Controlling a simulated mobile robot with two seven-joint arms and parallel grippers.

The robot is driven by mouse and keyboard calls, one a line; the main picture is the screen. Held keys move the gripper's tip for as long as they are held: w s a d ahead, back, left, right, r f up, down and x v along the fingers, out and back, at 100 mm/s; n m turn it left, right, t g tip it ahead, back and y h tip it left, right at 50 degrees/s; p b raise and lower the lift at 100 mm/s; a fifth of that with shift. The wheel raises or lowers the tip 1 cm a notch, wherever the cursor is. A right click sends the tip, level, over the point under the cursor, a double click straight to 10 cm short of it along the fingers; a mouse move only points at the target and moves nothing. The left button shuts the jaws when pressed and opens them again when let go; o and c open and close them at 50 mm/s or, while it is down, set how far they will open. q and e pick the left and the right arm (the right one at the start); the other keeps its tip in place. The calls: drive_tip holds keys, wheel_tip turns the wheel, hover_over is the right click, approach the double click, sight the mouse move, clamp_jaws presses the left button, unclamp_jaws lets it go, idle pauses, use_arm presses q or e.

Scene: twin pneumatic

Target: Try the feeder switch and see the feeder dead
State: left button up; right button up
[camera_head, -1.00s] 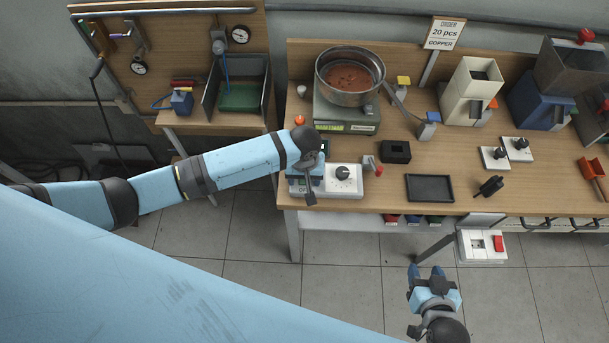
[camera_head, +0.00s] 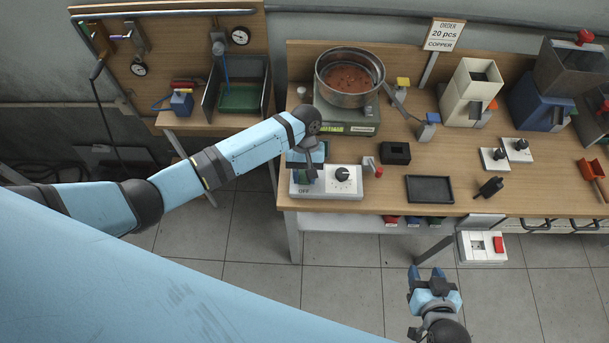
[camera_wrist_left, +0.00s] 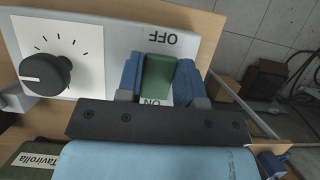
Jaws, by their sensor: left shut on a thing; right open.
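The feeder control box (camera_head: 330,190) stands at the bench's front left edge, with a black knob (camera_head: 342,174) and an OFF label. In the left wrist view its green switch (camera_wrist_left: 158,78) sits between the OFF and ON labels. My left gripper (camera_head: 307,174) is shut on the green switch, one blue finger on each side. The feeder bowl (camera_head: 350,88) holds copper-coloured pieces and stands behind the box on a grey-green base (camera_head: 346,120). Whether the bowl vibrates cannot be told. My right gripper (camera_head: 427,274) is open and empty, low in front of the bench.
A black tray (camera_head: 430,188) and a black block with a hole (camera_head: 396,152) lie right of the box. A small red-tipped lever (camera_head: 374,168) is close beside it. A white box with a red button (camera_head: 482,247) hangs below the bench front. The floor in front is clear.

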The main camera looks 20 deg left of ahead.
use_arm(q)
drive_tip(key=o, duration=0.9)
drive_tip(key=shift+o, duration=0.2)
drive_tip(key=b+v, duration=0.1)
drive_tip(key=v, duration=1.2)
drive_tip(key=shift+w+r, duration=0.15)
drive_tip(key=shift+r, duration=0.2)
drive_tip(key=shift+a, duration=0.1)
